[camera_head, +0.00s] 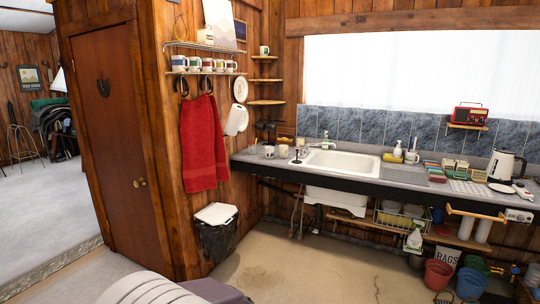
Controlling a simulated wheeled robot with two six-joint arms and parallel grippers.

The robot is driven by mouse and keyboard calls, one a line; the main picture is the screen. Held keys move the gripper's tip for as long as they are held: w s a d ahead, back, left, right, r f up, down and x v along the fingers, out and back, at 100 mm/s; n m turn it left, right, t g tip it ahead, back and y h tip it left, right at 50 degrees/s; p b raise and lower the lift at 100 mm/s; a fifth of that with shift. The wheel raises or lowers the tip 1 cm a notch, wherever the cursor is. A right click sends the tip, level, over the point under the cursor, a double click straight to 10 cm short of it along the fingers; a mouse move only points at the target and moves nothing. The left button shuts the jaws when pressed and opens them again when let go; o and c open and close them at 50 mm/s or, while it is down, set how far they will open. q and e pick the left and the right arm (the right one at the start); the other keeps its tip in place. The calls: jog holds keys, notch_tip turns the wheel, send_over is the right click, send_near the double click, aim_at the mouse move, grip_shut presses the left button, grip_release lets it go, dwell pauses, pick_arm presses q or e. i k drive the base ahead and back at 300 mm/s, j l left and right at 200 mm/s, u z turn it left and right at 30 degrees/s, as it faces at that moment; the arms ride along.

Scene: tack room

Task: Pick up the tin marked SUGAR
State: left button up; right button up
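I cannot make out a tin marked SUGAR; no such lettering is legible at this size. A cluster of small pale containers (455,166) stands on the counter (395,190) right of the sink, between a stack of coloured items (433,170) and a white kettle (502,166). I cannot tell whether one of them is the tin. Small jars or cups (283,151) stand on the counter left of the sink, also without readable labels. Neither of my grippers is in view.
The white sink (342,163) is set in the counter along the back wall. Open floor (320,270) lies before it. Buckets (438,274) stand below at the right, a bin (216,230) at the left. A red radio (470,115) sits on a wall shelf.

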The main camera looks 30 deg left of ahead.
aim_at(204, 36)
jog(key=u, duration=1.35)
